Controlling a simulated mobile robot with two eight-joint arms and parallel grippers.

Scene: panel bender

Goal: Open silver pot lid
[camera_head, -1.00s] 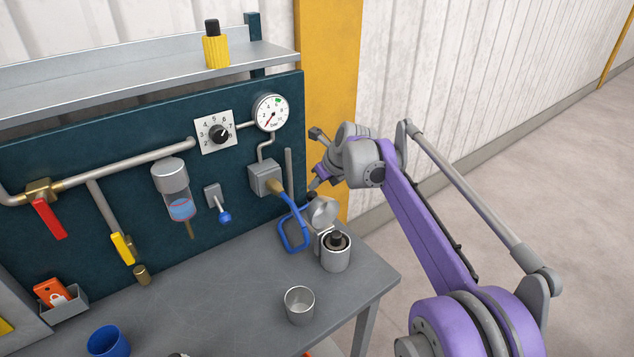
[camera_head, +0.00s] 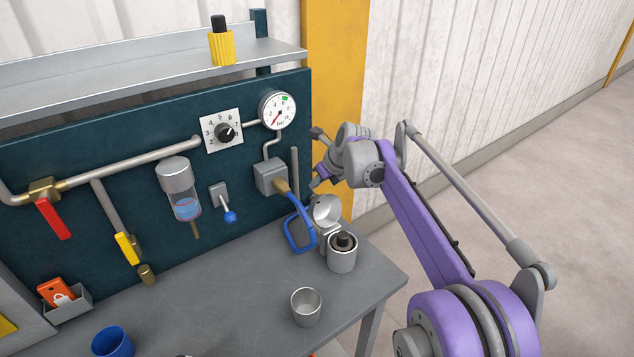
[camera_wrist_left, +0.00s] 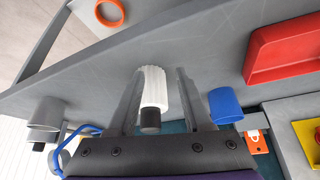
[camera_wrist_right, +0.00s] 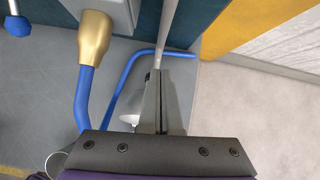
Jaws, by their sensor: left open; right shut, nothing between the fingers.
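The silver pot (camera_head: 342,256) stands upright near the right end of the grey bench, with a dark knob-like piece inside its mouth. Its silver lid (camera_head: 327,209) is swung up and stands open at the pot's back left. My right gripper (camera_head: 316,182) is above and behind the lid, partly hidden by its own wrist. In the right wrist view its fingers (camera_wrist_right: 163,76) are together and empty. My left gripper (camera_wrist_left: 157,76) is open in the left wrist view, with a white ribbed cap (camera_wrist_left: 153,88) showing between its fingers. It is not visible in the head view.
A blue looped hose (camera_head: 290,242) hangs left of the pot. An open metal cup (camera_head: 306,308) stands in front of it. A blue cup (camera_head: 113,343) and a grey bin (camera_head: 78,304) are at left. A panel with gauge (camera_head: 277,111) and valves rises behind; the mid-bench is clear.

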